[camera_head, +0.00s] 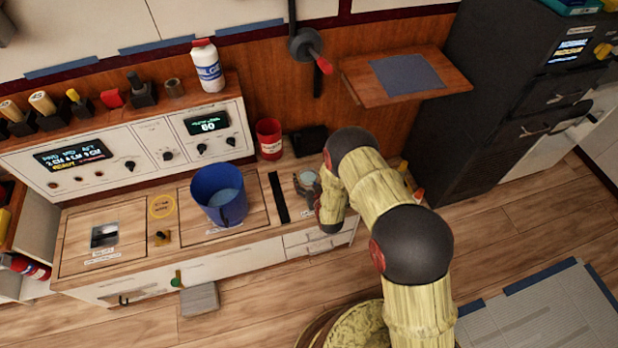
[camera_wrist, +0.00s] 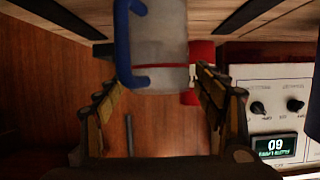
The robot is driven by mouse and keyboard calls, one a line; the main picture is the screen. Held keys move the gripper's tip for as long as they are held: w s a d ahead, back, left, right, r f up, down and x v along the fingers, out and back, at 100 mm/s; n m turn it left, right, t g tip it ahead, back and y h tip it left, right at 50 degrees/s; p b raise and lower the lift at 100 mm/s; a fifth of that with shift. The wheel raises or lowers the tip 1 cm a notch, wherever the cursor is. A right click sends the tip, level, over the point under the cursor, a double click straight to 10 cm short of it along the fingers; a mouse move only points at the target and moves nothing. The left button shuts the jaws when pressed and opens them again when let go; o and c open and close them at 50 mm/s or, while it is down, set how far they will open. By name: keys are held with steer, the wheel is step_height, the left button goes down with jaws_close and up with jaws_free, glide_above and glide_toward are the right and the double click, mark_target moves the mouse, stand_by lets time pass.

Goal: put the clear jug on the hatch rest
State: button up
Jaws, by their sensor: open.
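The clear jug (camera_wrist: 158,45) has a see-through body, a red band and a blue handle. In the wrist view it stands ahead of and between the fingers of my gripper (camera_wrist: 158,88), which are spread apart and not closed on it. In the head view a small greyish part of the jug (camera_head: 307,180) shows at the counter's right end, beside my arm, which hides most of my gripper. A wooden wall shelf with a grey mat (camera_head: 405,75), seemingly the hatch rest, is at the upper right with nothing on it.
A blue bucket (camera_head: 208,204) stands on the counter left of the jug. A red cup (camera_head: 269,140) is behind; its red also shows past the jug in the wrist view (camera_wrist: 202,52). A wall valve (camera_head: 305,44) hangs left of the shelf, and a dark cabinet (camera_head: 480,95) stands right.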

steer(key=shift+r, duration=0.1)
